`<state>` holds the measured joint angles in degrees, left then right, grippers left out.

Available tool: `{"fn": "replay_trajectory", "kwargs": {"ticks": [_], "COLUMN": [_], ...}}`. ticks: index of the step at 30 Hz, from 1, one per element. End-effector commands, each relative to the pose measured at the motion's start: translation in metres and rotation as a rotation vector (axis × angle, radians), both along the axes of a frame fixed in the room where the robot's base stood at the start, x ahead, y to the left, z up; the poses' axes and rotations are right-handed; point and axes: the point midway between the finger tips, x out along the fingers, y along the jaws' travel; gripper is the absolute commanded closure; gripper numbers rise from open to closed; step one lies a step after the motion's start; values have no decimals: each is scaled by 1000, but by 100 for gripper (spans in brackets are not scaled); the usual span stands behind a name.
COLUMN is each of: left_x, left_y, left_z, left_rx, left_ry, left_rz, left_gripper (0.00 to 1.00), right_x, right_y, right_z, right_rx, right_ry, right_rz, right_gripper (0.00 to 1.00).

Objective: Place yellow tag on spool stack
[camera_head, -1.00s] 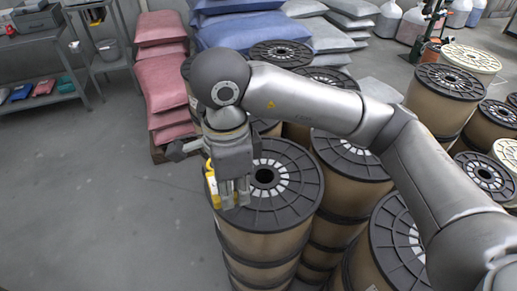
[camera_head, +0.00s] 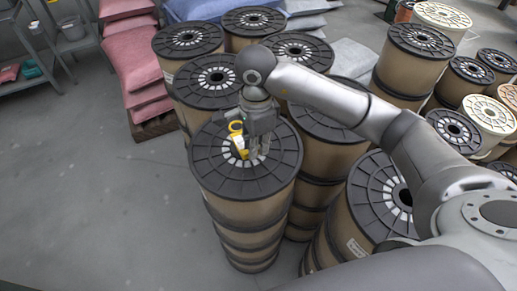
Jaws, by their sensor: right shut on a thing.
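The yellow tag (camera_head: 237,141) is at my right gripper (camera_head: 256,154), on its left side, over the top of the front spool stack (camera_head: 246,210). My right gripper points down and is shut on the tag. The tag's lower end is close to the spool's dark top flange near its centre; I cannot tell whether it touches. The gripper covers part of the flange and the centre hole. My left gripper is not in view.
More copper spools (camera_head: 188,37) stand close behind and to the right (camera_head: 383,195). Red sacks (camera_head: 134,55) are stacked on a pallet at the back left. A grey shelf (camera_head: 40,45) is at the far left. The floor (camera_head: 95,180) on the left is clear.

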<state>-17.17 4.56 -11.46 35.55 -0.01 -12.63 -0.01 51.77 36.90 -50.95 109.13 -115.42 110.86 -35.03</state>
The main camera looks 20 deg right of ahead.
Motion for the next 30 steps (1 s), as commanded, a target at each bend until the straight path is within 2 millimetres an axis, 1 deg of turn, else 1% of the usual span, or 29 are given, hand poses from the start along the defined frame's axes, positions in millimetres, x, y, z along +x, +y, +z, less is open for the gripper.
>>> {"fn": "replay_trajectory", "kwargs": {"ticks": [3,6,10,13,19,23,24,28,30], "left_x": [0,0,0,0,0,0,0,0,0], "left_y": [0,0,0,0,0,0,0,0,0], "left_z": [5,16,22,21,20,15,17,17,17], "left_rx": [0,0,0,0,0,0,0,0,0], "left_ry": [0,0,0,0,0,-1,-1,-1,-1], "left_rz": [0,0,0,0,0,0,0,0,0], "left_gripper": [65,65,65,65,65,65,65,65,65], "right_x": [4,3,3,4,4,4,4,4,4], "right_y": [-9,-8,-8,-8,-8,-8,-8,-8,-8], "right_z": [-10,-22,-36,-41,-41,-45,-43,-43,-43], "right_rx": [-2,-1,-1,-1,-1,-1,-1,-1,-1], "right_ry": [4,7,3,1,0,0,0,0,0], "right_rz": [-4,-1,-1,0,0,0,0,0,-1], "right_gripper": [100,100,100,100,100,100,81,65,65]}}
